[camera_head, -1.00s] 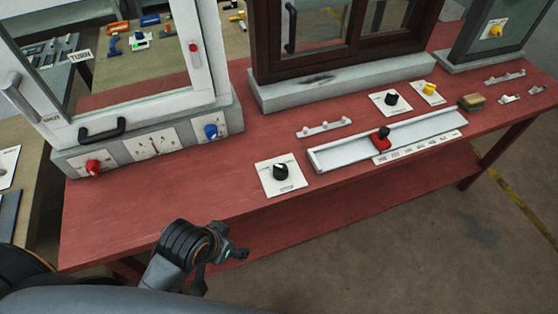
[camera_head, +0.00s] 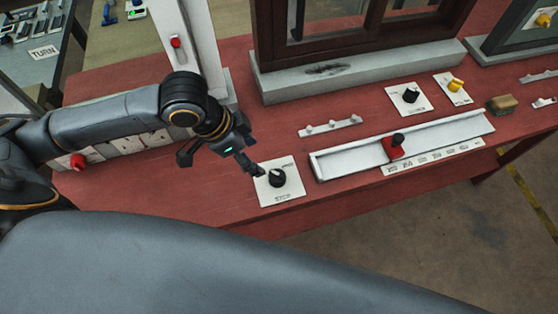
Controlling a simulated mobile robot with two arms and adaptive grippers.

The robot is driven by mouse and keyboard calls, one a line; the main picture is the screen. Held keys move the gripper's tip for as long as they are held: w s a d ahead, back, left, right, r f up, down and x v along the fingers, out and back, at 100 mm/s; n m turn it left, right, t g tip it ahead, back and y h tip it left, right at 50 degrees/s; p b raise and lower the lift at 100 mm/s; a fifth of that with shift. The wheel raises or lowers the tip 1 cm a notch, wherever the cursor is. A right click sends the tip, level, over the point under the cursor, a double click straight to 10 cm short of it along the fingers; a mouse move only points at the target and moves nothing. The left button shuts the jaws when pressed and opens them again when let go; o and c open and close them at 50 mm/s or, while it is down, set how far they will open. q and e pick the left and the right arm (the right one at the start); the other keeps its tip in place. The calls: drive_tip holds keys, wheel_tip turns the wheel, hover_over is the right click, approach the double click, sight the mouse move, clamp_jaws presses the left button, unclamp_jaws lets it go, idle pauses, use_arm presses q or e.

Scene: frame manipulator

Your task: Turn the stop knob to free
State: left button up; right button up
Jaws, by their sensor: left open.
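A black knob (camera_head: 277,178) with a pale pointer mark stands on a white square plate (camera_head: 291,186) on the red table, near its front edge. The plate's lettering is too small to read surely, but this looks like the stop knob. My left gripper (camera_head: 223,166) comes in from the left and is open and empty, with its fingers spread. Its right fingertip is close beside the knob's upper left and overlaps the plate's edge in the picture; I cannot tell whether it touches. My right gripper is out of view.
A slide track (camera_head: 456,130) with a red block and black handle (camera_head: 396,146) lies right of the knob. Another black knob (camera_head: 411,95) and a yellow knob (camera_head: 456,85) sit behind it. A small rail (camera_head: 330,126) and a window frame are further back. A red knob (camera_head: 77,161) is at left.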

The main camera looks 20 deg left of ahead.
sight(274, 174)
use_arm(q)
drive_tip(key=x, duration=0.8)
drive_tip(key=p+x, duration=0.1)
drive_tip(key=x, duration=0.3)
drive_tip(key=shift+s+f, duration=0.2)
drive_tip(key=shift+s, duration=0.15)
drive_tip(key=shift+w+d+f, duration=0.15)
drive_tip(key=shift+d+f, duration=0.05)
drive_tip(key=shift+f, duration=0.35)
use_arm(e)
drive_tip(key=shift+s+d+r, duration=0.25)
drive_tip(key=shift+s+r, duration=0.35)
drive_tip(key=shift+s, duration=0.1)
use_arm(q)
drive_tip(key=shift+c, duration=1.4)
drive_tip(key=c, duration=0.9)
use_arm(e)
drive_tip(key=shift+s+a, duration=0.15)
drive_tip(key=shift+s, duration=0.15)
